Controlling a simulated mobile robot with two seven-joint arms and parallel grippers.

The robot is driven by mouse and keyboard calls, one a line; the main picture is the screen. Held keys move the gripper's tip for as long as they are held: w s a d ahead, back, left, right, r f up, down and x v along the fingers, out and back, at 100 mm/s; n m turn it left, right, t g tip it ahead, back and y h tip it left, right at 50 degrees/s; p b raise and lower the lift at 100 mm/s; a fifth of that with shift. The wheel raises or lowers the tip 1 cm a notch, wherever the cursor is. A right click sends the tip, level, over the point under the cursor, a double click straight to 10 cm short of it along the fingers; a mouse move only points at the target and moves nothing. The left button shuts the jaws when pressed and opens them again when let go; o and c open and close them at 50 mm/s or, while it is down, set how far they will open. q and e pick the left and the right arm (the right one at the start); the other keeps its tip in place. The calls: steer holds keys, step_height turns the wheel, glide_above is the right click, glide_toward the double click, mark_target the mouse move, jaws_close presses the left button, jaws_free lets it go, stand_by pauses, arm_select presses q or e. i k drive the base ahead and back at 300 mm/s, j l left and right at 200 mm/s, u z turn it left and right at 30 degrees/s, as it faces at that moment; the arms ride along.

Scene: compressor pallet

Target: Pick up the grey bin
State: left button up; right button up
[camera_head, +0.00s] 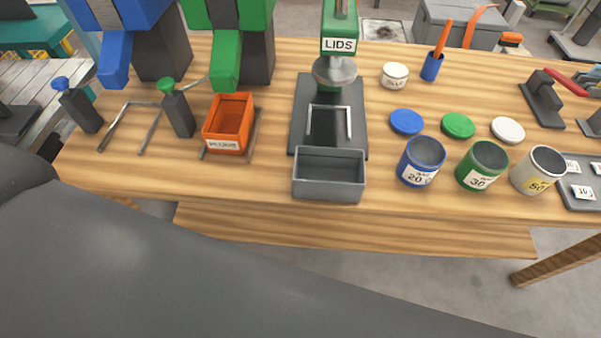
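The grey bin (328,184) is an open, empty rectangular box. It stands upright near the front edge of the wooden bench, in front of the dark base of the LIDS press. Neither of my grippers shows in the head view. A large dark grey shape, which may be part of my own arm, fills the lower left. Nothing touches the bin from above.
An orange bin (228,128) stands left of it. Right of it are a blue can (421,163), a green can (481,166) and a white can (538,171). The LIDS press (340,40) rises behind. The wooden bench (450,205) has a clear front strip.

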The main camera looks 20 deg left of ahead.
mark_target(322, 174)
steer(key=k+j+z, duration=0.2)
steer(key=k+z, duration=0.2)
steer(key=k, duration=0.2)
steer(key=k+z, duration=0.35)
steer(key=k, duration=0.25)
